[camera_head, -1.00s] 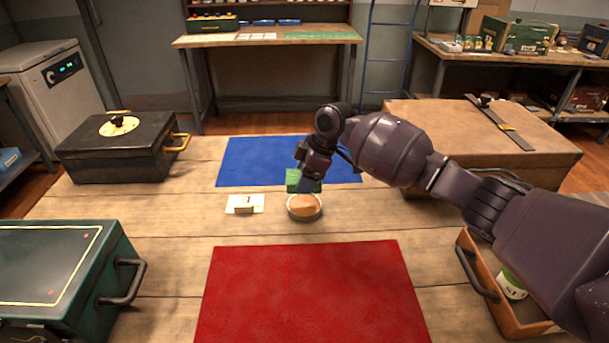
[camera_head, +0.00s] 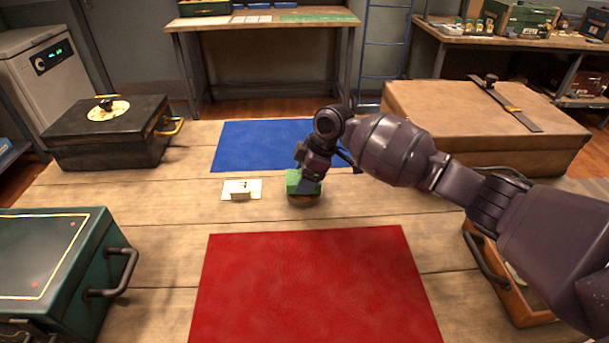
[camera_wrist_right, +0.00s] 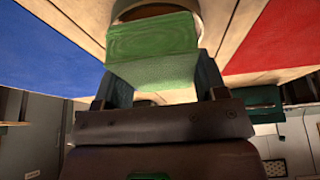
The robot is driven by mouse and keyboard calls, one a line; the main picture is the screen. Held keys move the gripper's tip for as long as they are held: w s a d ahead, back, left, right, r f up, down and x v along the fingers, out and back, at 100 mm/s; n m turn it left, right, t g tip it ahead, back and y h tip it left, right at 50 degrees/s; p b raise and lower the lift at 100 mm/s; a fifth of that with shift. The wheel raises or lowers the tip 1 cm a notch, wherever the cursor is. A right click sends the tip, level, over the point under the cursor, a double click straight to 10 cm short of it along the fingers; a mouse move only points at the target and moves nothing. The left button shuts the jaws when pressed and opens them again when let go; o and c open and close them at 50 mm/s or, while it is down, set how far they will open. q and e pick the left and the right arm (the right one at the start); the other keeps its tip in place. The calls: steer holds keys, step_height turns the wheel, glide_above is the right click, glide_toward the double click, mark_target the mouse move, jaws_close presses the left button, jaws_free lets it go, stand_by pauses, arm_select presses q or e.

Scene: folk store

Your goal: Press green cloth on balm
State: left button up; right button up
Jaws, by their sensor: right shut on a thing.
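The green cloth (camera_head: 293,182) is a folded block held in my right gripper (camera_head: 309,183). It also fills the middle of the right wrist view (camera_wrist_right: 152,42), between the gripper's fingers. The balm (camera_head: 303,200) is a round, shallow tin on the wooden table between the blue and red mats. The cloth is right over the balm and hides most of its top; it looks to be touching, but I cannot be sure. In the right wrist view the tin's rim (camera_wrist_right: 125,13) shows just beyond the cloth. My left gripper is not in view.
A small white card with a block (camera_head: 241,190) lies left of the balm. A red mat (camera_head: 310,285) lies in front, a blue mat (camera_head: 250,145) behind. A black case (camera_head: 108,140), green case (camera_head: 60,260), brown case (camera_head: 480,120) and orange tray (camera_head: 520,290) stand around.

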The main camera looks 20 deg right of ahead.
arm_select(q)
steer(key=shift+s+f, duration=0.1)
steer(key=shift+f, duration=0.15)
arm_select(e)
steer(key=shift+f, duration=0.45)
stand_by(0.6)
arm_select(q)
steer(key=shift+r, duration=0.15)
arm_select(e)
steer(key=shift+f, duration=0.15)
stand_by(1.2)
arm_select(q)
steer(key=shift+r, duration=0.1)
arm_select(e)
steer(key=shift+r+p, duration=1.7)
steer(key=shift+r, duration=2)
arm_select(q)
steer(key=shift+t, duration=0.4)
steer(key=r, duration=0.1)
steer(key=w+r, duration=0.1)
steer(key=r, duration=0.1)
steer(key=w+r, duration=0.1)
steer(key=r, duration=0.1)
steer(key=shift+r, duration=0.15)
arm_select(e)
steer(key=shift+f, duration=0.1)
steer(key=shift+m, duration=0.3)
